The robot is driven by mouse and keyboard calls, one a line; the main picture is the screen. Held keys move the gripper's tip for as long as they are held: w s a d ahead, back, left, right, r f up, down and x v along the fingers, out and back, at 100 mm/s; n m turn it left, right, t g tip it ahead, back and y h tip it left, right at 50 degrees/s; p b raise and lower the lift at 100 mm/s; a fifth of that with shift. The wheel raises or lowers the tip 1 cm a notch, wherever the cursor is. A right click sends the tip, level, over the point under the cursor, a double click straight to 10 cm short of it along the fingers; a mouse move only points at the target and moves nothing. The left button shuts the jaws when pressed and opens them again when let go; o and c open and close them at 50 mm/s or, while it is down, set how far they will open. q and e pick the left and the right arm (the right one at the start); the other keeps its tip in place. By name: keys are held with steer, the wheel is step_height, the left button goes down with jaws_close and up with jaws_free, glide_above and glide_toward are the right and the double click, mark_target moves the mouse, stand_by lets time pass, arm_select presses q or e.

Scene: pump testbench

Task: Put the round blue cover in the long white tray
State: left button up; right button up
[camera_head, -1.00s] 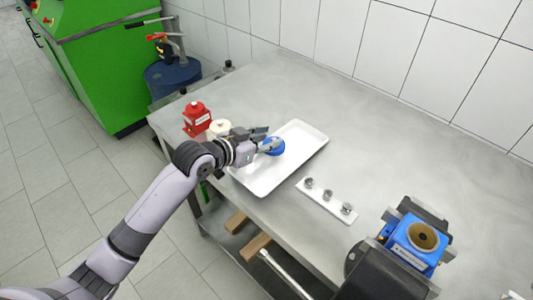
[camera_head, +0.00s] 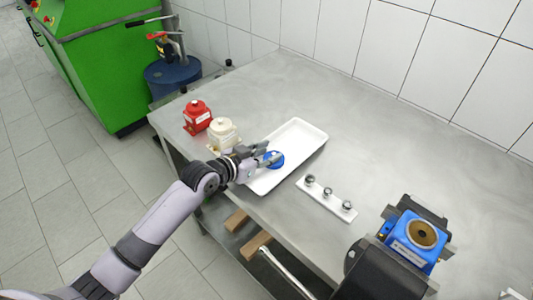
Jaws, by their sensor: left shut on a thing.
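The round blue cover (camera_head: 275,159) is held at the tips of my left gripper (camera_head: 268,157), which is shut on it. The cover is over the long white tray (camera_head: 302,144), near the middle of its length. I cannot tell whether the cover touches the tray floor. The gripper's fingers hide part of the cover and of the tray's left side. The tray lies on the grey metal table and looks otherwise empty. My right gripper is not in view.
A red part (camera_head: 197,116) and a cream part (camera_head: 223,133) stand left of the tray. A blue pump housing (camera_head: 415,240) sits at the front right. The table behind the tray is clear.

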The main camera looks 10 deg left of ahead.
arm_select(q)
steer(key=shift+s+f, duration=0.3)
steer(key=shift+f, duration=0.4)
steer(key=o, duration=1.2)
steer(key=shift+s+d+f, duration=0.1)
steer(key=shift+f, duration=0.1)
steer(key=shift+o, duration=0.2)
steer(key=shift+r, duration=0.55)
steer(key=v, duration=1)
steer(key=shift+a+r+b, duration=0.35)
steer(key=shift+b, duration=0.05)
steer(key=shift+s+a+r, duration=0.3)
steer(key=shift+s+r, duration=0.1)
